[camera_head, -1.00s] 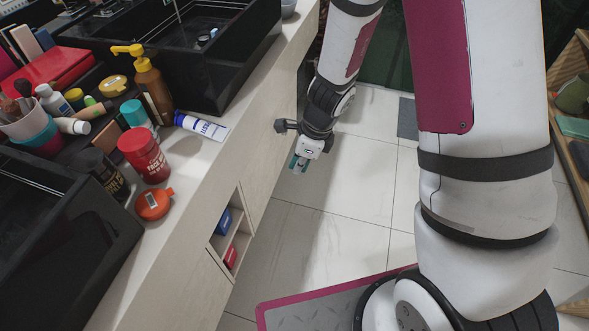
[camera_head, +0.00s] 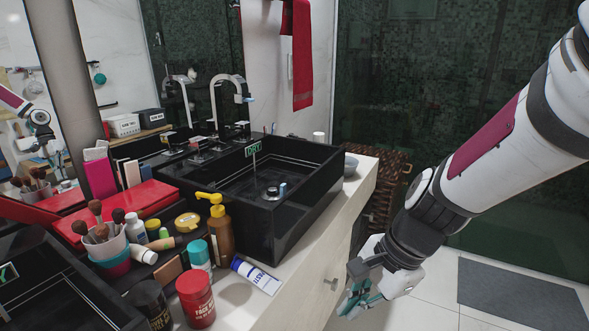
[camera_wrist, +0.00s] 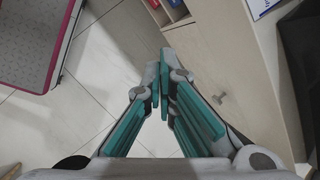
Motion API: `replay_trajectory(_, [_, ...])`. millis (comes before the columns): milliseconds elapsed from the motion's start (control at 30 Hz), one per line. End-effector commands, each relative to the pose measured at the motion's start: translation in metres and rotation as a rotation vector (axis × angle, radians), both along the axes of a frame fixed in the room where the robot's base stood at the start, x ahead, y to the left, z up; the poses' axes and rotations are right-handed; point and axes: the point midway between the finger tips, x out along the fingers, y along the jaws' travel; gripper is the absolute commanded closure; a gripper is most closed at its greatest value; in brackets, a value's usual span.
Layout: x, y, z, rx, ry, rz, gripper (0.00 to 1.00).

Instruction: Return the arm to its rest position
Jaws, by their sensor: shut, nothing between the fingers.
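My white and magenta arm (camera_head: 500,140) reaches in from the right in the head view, its end bent down. My gripper (camera_head: 350,302), with teal finger pads, hangs over the floor in front of the vanity, to the right of the counter edge. In the wrist view my gripper (camera_wrist: 160,85) points down with its fingertips together and nothing between them. The tiled floor (camera_wrist: 70,125) and the cabinet front (camera_wrist: 225,70) show around it.
The vanity counter (camera_head: 343,212) bears two black sinks, including the far sink (camera_head: 310,155). A paste tube (camera_head: 256,275), red jar (camera_head: 196,298) and amber pump bottle (camera_head: 219,232) stand or lie near its front edge. Free floor (camera_head: 425,300) lies to the right, with a grey mat (camera_head: 520,295).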

Motion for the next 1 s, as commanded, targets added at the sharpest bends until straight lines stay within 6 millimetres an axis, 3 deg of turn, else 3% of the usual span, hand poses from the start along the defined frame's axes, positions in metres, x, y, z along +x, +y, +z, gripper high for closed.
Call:
replay_trajectory(33, [-0.013, -0.002, 0.017, -0.012, -0.035, 0.080, 1.00])
replay_trajectory(200, [-0.063, -0.016, 0.055, -0.079, -0.111, 0.370, 1.00])
replay_trajectory(500, [-0.150, -0.053, 0.093, -0.252, -0.180, 0.794, 1.00])
replay_trajectory(900, [-0.220, -0.094, 0.105, -0.425, -0.163, 1.079, 1.00])
replay_trajectory(1000, [-0.216, -0.093, 0.124, -0.428, -0.180, 1.071, 1.00])
